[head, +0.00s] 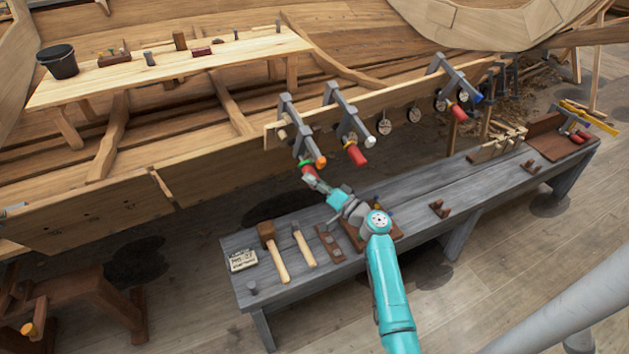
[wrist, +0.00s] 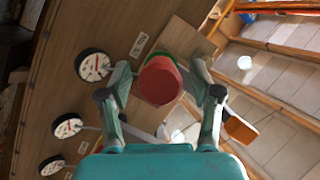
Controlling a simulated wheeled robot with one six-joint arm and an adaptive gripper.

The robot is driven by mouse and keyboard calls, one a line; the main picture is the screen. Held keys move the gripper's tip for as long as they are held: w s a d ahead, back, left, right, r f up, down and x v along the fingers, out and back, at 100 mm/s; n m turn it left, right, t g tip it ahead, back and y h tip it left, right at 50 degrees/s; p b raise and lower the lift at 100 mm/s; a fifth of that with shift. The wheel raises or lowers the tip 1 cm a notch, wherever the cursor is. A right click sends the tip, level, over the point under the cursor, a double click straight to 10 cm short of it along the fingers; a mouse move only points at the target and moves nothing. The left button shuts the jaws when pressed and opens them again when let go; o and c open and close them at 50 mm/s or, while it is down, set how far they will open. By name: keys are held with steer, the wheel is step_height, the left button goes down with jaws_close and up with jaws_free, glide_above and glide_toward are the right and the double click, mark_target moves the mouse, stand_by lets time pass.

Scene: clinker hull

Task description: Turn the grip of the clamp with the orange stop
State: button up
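The clamp with the orange stop (head: 321,161) is the leftmost of the clamps on the plank in the head view. Its red grip (head: 308,171) has a green ring at its upper end. In the wrist view the red grip (wrist: 160,84) is centred between my fingers, and the orange stop (wrist: 240,130) shows at the right. My gripper (head: 316,183) is at the grip's lower end. In the wrist view my gripper (wrist: 163,75) is open, one finger on each side of the grip, with visible gaps. The far side of the grip is hidden.
A clamp with a white stop (head: 370,142) hangs close to the right. One with a blue stop (head: 477,98) is farther right. Round dials (wrist: 95,65) line the plank. A grey bench (head: 415,205) below holds a mallet (head: 272,250) and other tools.

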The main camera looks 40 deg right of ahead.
steer(key=s+d+f, duration=0.1)
steer(key=s, duration=1)
steer(key=shift+s+d+f, duration=0.25)
steer(key=shift+s+f, duration=0.1)
steer(key=shift+s, duration=0.05)
steer(key=shift+f, duration=0.1)
stand_by(1.0)
steer(key=s+a+f+g+h, duration=0.25)
steer(key=s+a+f, duration=0.25)
steer(key=a+f, duration=0.6)
steer(key=s+a+f+g+h, duration=0.1)
steer(key=s+a+f+g, duration=0.2)
steer(key=s+a, duration=0.65)
steer(key=s+a+r+n+h, duration=0.1)
steer(key=s+a+r+n, duration=0.15)
steer(key=s, duration=0.45)
steer(key=s+a+r+n, duration=0.1)
steer(key=s+a+r, duration=0.15)
steer(key=s, duration=0.45)
steer(key=s+a+r+n+y, duration=0.1)
steer(key=s+r+n, duration=0.4)
steer(key=r, duration=0.8)
steer(key=s+a+t, duration=0.1)
steer(key=s, duration=0.2)
steer(key=shift+a+y, duration=0.25)
steer(key=shift+y, duration=0.1)
